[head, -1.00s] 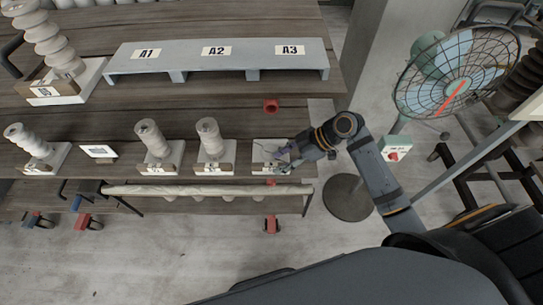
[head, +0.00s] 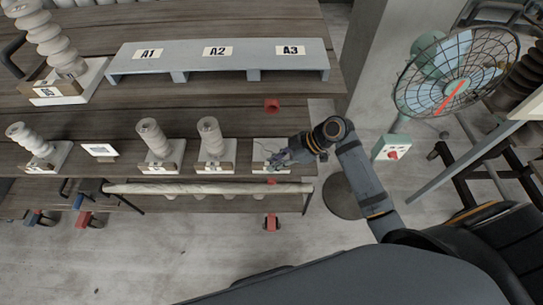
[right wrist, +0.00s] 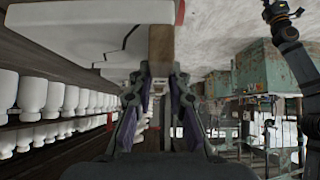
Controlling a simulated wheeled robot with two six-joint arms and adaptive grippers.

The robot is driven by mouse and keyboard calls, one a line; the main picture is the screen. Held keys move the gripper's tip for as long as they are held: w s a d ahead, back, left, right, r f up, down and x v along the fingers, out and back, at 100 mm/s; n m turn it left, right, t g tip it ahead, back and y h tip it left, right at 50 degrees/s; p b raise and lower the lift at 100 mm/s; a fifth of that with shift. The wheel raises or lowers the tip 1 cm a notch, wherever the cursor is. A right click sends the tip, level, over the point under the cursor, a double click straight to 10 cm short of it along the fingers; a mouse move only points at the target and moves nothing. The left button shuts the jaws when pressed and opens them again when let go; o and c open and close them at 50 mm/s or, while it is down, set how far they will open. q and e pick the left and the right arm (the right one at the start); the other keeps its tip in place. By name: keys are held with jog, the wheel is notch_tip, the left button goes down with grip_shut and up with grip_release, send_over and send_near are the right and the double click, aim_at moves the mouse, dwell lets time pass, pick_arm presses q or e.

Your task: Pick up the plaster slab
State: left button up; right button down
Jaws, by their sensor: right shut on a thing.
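The plaster slab (head: 270,145) is a pale flat plate with dark crack lines, at the right end of the front row on the wooden bench. In the right wrist view the slab (right wrist: 90,25) fills the top left, with a jagged crack and a brown block (right wrist: 161,48) at its edge. My right gripper (head: 271,161) is at the slab's front right part in the head view. In the right wrist view its fingers (right wrist: 160,80) are closed about the brown block. The fingers hide part of the slab. My left gripper is not in view.
Similar slabs bearing ribbed columns (head: 212,138) stand to the left on the bench. A grey raised shelf (head: 220,58) with labels A1, A2 and A3 is behind. A fan (head: 455,75) stands at the right. A red clamp (head: 272,105) is on the bench behind the slab.

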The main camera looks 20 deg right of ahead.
jog(key=shift+r, duration=0.1)
jog(key=shift+w+r+b, duration=0.1)
jog(key=shift+r+b, duration=0.2)
jog(key=shift+r, duration=0.25)
jog(key=shift+d+r+b, duration=0.25)
jog(key=shift+r, duration=0.25)
jog(key=shift+d+r+b, duration=0.25)
jog(key=shift+r, duration=0.2)
jog(key=d, duration=0.2)
jog(key=s+d, duration=0.1)
jog(key=d, duration=0.1)
jog(key=s+d+b, duration=0.1)
jog(key=d, duration=0.2)
jog(key=shift+s, duration=0.2)
jog(key=s+d+p, duration=0.2)
jog(key=d+p, duration=0.3)
jog(key=d, duration=0.4)
jog(key=shift+s+d, duration=0.2)
jog(key=shift+s, duration=0.2)
